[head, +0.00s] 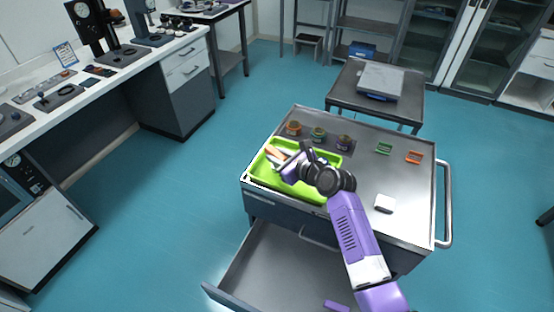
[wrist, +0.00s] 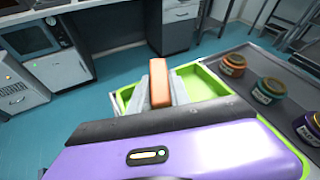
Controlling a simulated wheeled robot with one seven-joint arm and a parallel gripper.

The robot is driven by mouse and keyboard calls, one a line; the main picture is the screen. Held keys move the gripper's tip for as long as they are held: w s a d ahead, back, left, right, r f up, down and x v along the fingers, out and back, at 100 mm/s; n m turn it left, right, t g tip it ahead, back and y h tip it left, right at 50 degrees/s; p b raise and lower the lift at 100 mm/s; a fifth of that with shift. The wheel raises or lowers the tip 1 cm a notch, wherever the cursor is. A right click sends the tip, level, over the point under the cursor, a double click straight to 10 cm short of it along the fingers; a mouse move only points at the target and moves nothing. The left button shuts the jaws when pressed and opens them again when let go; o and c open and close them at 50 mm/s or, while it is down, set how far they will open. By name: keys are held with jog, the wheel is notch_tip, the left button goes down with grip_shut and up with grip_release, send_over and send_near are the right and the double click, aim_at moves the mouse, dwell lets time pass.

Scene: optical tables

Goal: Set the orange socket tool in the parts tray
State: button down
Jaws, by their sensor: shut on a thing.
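The orange socket tool (head: 275,151) is held between the fingers of my gripper (head: 278,158), over the left part of the lime-green parts tray (head: 331,161). In the wrist view the tool (wrist: 160,83) is an orange block standing up between the two grey fingers (wrist: 160,92). The tray (wrist: 203,84) shows behind and beside them. My gripper is shut on the tool. The tool's lower end is hidden, so I cannot tell whether it touches the tray floor. My arm hides the middle of the tray.
The tray lies on a grey cart top (head: 400,180). Several small jars, one orange-lidded (head: 293,128), stand behind it. Green (head: 383,148) and orange (head: 414,157) frames and a white block (head: 384,203) lie to the right. A drawer (head: 275,265) is open below.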

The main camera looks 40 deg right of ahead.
jog(key=shift+f, duration=0.7)
jog(key=shift+f, duration=0.1)
jog(key=c, duration=1.2)
grip_release()
